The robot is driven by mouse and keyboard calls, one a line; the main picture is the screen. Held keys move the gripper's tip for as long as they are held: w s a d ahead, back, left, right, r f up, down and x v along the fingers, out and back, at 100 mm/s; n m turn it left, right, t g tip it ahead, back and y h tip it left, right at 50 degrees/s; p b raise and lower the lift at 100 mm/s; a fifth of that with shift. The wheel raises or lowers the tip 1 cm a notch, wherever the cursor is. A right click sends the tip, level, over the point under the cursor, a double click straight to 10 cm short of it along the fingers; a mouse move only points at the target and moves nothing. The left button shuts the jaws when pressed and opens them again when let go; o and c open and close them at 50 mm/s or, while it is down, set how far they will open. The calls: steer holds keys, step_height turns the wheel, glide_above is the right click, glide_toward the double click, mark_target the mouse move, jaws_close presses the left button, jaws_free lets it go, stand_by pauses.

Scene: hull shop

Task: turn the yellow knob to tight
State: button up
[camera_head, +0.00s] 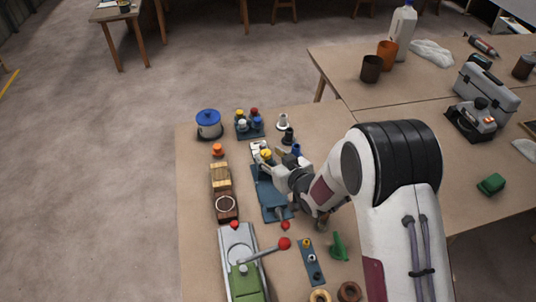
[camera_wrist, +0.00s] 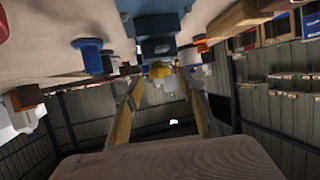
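The yellow knob (camera_head: 266,154) shows at the top end of a long blue fixture (camera_head: 270,200) in the head view. In the wrist view the yellow knob (camera_wrist: 160,70) is small and ahead of my gripper (camera_wrist: 163,84), between the lines of its two fingertips. A clear gap shows between each finger and the knob, and the fingers are spread and hold nothing. In the head view my gripper (camera_head: 261,151) is right at the knob and partly covers it and the fixture. Any tight marking is too small to make out.
A blue-lidded pot (camera_head: 209,124) and a tray of coloured knobs (camera_head: 249,125) stand beyond the fixture. A wooden block piece (camera_head: 221,180) stands to its left. A red-balled lever (camera_head: 265,251) and a green piece (camera_head: 338,247) are nearer. Dark and white pegs stand close right.

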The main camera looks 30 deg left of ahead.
steer(key=shift+x, duration=0.9)
steer(key=shift+c, duration=0.5)
steer(key=c, duration=1)
steer(key=shift+c, duration=0.2)
